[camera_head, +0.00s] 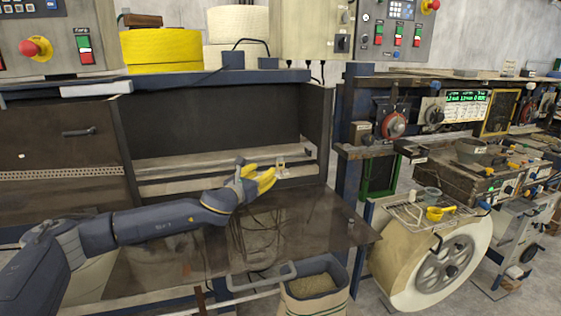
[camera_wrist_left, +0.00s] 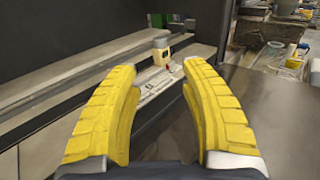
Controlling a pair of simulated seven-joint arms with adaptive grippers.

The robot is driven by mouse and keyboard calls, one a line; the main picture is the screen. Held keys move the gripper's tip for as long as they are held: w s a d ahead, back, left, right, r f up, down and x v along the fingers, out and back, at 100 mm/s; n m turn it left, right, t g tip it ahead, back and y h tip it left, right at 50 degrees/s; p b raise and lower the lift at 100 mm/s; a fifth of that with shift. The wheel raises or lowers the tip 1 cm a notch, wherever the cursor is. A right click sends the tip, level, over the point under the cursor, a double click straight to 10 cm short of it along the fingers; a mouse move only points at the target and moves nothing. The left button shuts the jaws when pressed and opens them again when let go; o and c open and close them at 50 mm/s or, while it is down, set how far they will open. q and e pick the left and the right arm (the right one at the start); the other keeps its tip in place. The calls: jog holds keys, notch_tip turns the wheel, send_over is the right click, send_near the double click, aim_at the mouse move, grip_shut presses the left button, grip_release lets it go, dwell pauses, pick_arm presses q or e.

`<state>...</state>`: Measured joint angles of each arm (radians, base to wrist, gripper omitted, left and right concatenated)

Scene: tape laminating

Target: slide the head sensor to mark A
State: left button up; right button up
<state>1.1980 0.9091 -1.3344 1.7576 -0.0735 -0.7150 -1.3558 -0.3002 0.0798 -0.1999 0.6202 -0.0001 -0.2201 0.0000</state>
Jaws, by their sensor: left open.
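The head sensor looks to be the small pale block (camera_head: 282,164) on the rail at the back of the bench, near its right end. In the left wrist view it is a white and yellow piece (camera_wrist_left: 161,48) standing upright on the rail, beyond and between my fingertips. My left gripper (camera_head: 264,178) has yellow fingers, spread open and empty, just left of and in front of the sensor, apart from it. A pale strip with small markings (camera_wrist_left: 158,84) lies by the sensor's foot; I cannot read mark A. My right gripper is not in view.
The long rail (camera_head: 190,182) runs along the back of the bench under a dark panel (camera_head: 215,120). The dark glossy tabletop (camera_head: 310,225) in front is clear. A dark side wall (camera_head: 318,130) closes the right end. A sack (camera_head: 315,290) stands below the front edge.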

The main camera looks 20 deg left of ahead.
aim_at(278, 161)
pick_arm(q)
jog(key=x, duration=1.2)
jog(key=shift+w, duration=0.2)
jog(key=shift+o, duration=0.2)
